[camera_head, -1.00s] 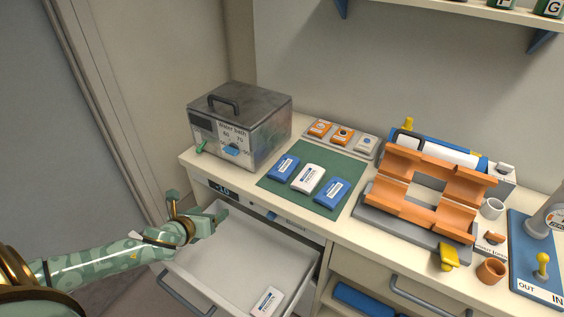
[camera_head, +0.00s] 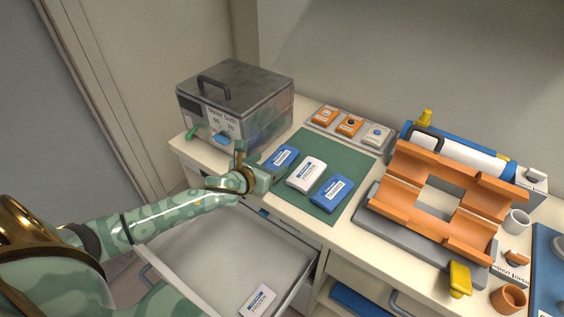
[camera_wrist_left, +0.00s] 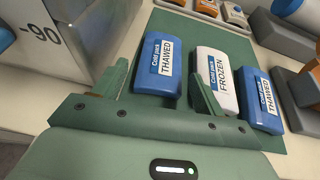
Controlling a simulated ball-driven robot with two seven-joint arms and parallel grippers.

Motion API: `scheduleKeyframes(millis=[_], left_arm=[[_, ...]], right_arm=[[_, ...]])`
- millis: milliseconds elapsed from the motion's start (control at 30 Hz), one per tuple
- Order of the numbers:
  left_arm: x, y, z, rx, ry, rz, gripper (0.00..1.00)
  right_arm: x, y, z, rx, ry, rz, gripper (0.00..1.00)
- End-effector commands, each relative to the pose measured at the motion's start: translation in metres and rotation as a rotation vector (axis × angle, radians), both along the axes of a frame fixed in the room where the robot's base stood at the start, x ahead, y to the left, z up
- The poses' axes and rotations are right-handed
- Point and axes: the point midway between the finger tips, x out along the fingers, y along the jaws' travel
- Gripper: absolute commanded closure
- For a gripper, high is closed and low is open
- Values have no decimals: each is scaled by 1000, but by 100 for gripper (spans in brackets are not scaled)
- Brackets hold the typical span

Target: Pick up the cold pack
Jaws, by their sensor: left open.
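Three cold packs lie in a row on a green mat (camera_head: 343,158). The left blue pack (camera_head: 283,158) reads THAWED in the left wrist view (camera_wrist_left: 158,62). The middle white pack (camera_head: 306,173) reads FROZEN (camera_wrist_left: 214,70). The right blue pack (camera_head: 331,194) reads THAWED (camera_wrist_left: 260,99). Another white pack (camera_head: 258,300) lies in the open drawer; its label is too small to read. My left gripper (camera_head: 257,170) is open and empty at the mat's near left edge. In its wrist view, the left blue pack appears between the fingertips; the right finger overlaps the white pack's edge. My right gripper is out of view.
A metal water bath box (camera_head: 232,100) stands left of the mat. The open drawer (camera_head: 215,262) juts out below my left arm. Behind the mat is a grey tray (camera_head: 362,143) with small orange and white items. An orange rack (camera_head: 440,200) stands to the right.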

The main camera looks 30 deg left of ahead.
Motion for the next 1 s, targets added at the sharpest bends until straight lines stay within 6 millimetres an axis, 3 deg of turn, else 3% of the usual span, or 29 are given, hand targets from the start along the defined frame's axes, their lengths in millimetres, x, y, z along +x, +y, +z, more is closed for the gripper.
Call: scheduleKeyframes(millis=[167, 400, 700, 867, 1000], left_arm=[[14, -1, -7, -3, -1, 1, 29], [48, -4, -23, -2, 0, 1, 29], [53, -4, -23, 0, 0, -1, 29], [53, -4, -24, 0, 0, -1, 71], [54, -4, -23, -1, -2, -1, 70]], right_arm=[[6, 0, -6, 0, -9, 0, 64], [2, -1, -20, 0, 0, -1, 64], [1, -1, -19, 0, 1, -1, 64], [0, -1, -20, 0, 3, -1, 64], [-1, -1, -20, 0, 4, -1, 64]])
